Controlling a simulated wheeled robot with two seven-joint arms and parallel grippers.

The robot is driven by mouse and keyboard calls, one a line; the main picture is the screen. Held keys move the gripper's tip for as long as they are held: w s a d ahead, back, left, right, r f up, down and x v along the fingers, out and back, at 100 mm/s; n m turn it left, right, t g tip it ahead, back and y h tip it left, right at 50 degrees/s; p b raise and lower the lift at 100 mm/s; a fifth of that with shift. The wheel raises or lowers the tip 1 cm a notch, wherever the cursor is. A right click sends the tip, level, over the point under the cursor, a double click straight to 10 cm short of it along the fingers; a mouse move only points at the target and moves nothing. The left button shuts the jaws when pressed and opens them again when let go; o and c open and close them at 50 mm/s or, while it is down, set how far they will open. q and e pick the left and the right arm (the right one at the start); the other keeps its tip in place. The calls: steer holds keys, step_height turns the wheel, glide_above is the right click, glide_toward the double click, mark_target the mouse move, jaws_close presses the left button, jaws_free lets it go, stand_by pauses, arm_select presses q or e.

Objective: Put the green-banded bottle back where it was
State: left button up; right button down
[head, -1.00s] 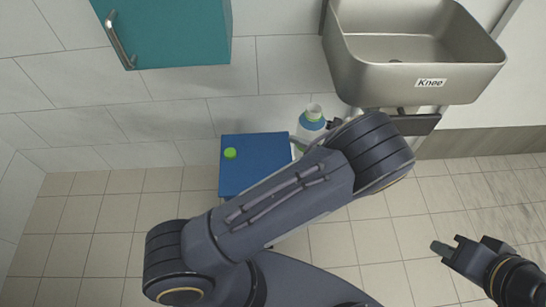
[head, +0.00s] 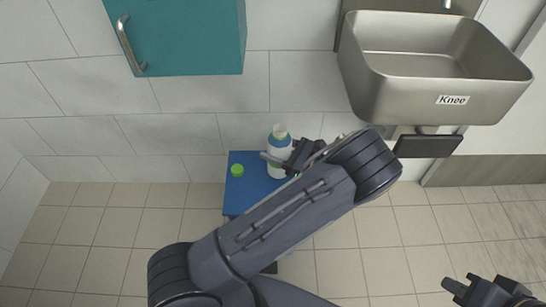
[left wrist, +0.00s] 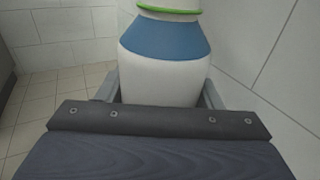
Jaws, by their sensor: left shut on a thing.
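The green-banded bottle (head: 278,158) is white with a blue shoulder and a thin green band near its neck. In the head view it is upright, over the right part of the small blue table (head: 240,196); I cannot tell whether its base touches the top. My left gripper (head: 283,160) is shut around its body. In the left wrist view the bottle (left wrist: 165,75) stands between the two fingers (left wrist: 160,98), and its lower end is hidden behind the gripper. A green cap (head: 237,170) lies on the blue table to the left. My right gripper (head: 462,286) is empty at the lower right, its fingers apart.
A metal sink (head: 440,85) labelled "Knee", with a dark pedal panel (head: 428,146) beneath it, is on the wall to the right. A teal cabinet (head: 185,40) hangs above the table. The tiled floor (head: 100,235) is clear at left.

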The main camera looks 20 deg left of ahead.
arm_select(q)
steer(key=f, duration=0.1)
steer(key=a+f+b, duration=0.1)
steer(key=f, duration=0.1)
steer(key=shift+w+f+b, duration=0.1)
steer(key=shift+f+b, duration=0.2)
steer(key=shift+f, duration=0.3)
steer(key=shift+f, duration=0.1)
steer(key=o, duration=1.3)
steer(key=shift+o, duration=0.2)
steer(key=shift+r, duration=0.2)
steer(key=d+p, duration=0.2)
steer(key=d, duration=1)
steer(key=shift+s, duration=0.2)
